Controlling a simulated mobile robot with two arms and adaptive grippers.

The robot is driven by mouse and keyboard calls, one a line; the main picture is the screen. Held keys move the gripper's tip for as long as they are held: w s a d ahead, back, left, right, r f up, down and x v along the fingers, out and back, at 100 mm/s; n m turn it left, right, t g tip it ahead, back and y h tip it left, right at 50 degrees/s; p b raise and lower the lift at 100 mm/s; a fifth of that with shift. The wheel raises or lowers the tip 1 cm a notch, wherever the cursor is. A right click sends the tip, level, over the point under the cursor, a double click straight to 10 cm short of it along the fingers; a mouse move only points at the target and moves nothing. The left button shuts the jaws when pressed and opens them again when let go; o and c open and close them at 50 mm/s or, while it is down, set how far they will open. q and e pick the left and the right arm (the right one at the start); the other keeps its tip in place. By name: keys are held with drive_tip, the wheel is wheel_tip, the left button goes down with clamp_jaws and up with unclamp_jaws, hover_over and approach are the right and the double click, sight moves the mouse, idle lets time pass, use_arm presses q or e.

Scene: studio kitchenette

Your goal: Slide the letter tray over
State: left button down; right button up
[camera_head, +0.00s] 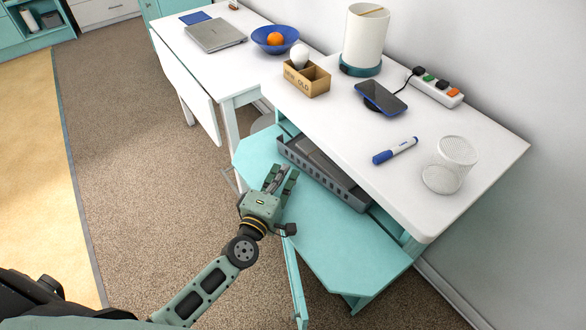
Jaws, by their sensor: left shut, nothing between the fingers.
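The letter tray (338,183) is a grey, slotted tray on the teal shelf (342,242) below the white desktop. Dark flat items lie in it, and its back part is hidden under the desktop. My left gripper (282,173) is shut and empty, just over the shelf at the tray's left end. Its fingers point at the tray's near left corner; I cannot tell whether they touch it. My right gripper is not in view.
The white desktop (480,213) overhangs the shelf and holds a pen, phone, mesh cup, lamp and wooden box. A teal door panel (296,287) stands below my left wrist. Bare shelf lies in front of and right of the tray.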

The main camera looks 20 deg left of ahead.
sight(316, 170)
use_arm(q)
drive_tip(key=shift+w+d, duration=0.8)
drive_tip(key=shift+d, duration=0.35)
drive_tip(key=shift+w+d, duration=0.1)
drive_tip(key=w+d, duration=0.2)
drive_tip(key=d, duration=0.1)
drive_tip(key=w+d, duration=0.2)
drive_tip(key=shift+w+d, duration=0.4)
drive_tip(key=shift+s+a, duration=0.1)
